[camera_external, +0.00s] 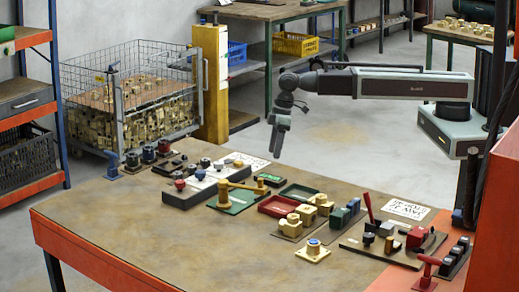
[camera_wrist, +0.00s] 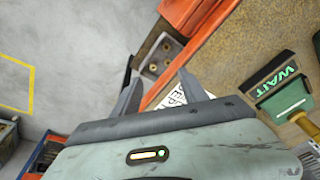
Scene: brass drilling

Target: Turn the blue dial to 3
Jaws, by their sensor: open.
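My gripper (camera_external: 277,152) hangs down at the end of my raised arm, above the far side of the workbench and apart from everything on it. In the wrist view its two fingers (camera_wrist: 158,80) are spread with nothing between them. Several small knobs stand at the bench's far left, among them a dark one (camera_external: 148,153) and a blue piece (camera_external: 112,161) at the end. A blue round top (camera_external: 314,243) sits on a square brass fitting near the front edge. I cannot tell which of these is the blue dial, and no number is readable.
The workbench (camera_external: 120,225) holds a grey knob panel (camera_external: 182,197), a red tray (camera_external: 277,206), brass blocks (camera_external: 292,223) and a red-levered fixture (camera_external: 369,208). The wrist view shows a WAIT display (camera_wrist: 285,82). The bench's front left is clear. A wire cage (camera_external: 150,85) stands behind.

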